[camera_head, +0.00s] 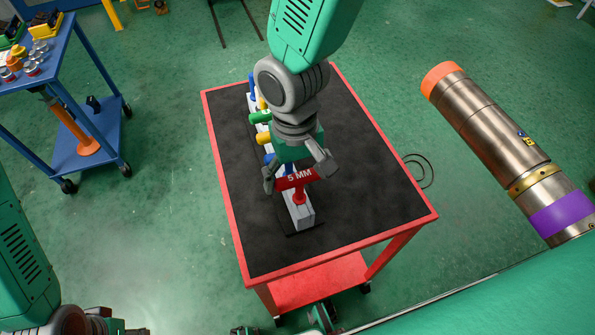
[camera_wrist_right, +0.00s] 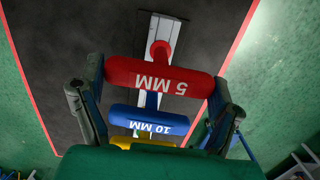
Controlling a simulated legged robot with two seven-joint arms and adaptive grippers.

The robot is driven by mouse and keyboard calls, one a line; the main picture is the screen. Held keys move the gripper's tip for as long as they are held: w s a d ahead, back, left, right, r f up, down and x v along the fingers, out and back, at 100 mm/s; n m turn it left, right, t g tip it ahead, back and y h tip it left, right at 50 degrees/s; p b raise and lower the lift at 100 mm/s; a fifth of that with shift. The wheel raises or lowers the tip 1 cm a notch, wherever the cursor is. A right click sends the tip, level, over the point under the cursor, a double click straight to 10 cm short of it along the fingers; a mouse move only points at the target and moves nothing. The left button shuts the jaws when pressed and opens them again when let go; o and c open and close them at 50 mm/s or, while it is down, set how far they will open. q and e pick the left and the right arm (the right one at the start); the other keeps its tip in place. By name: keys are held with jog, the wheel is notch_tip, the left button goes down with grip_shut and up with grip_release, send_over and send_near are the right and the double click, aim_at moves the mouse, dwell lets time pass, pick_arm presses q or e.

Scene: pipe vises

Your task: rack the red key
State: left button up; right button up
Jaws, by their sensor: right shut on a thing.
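The red key (camera_head: 297,180) is a T-handle marked 5 MM. My right gripper (camera_head: 302,177) is shut on its handle, one finger at each end. In the right wrist view the red key (camera_wrist_right: 160,77) spans between the fingers of the right gripper (camera_wrist_right: 155,100). Its red stem points down at the near end of the pale rack (camera_head: 301,216); I cannot tell how far it sits in. The rack also shows in the wrist view (camera_wrist_right: 164,22). My left gripper (camera_head: 125,326) is only partly in view at the bottom left; its fingers are cut off.
Blue (camera_wrist_right: 148,120), yellow (camera_head: 263,139) and green (camera_head: 260,117) keys stand along the rack behind the red one. The rack is on a red cart with a black top (camera_head: 360,160). A blue cart (camera_head: 85,100) stands at left, a large metal pipe (camera_head: 500,140) at right.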

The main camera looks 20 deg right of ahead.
jog(key=shift+f, duration=0.45)
dwell(1.3)
jog(key=o, duration=1.5)
jog(key=shift+r, duration=0.25)
notch_tip(320, 180, up, 11)
jog(key=w, duration=0.1)
jog(key=shift+w+a+r, duration=0.15)
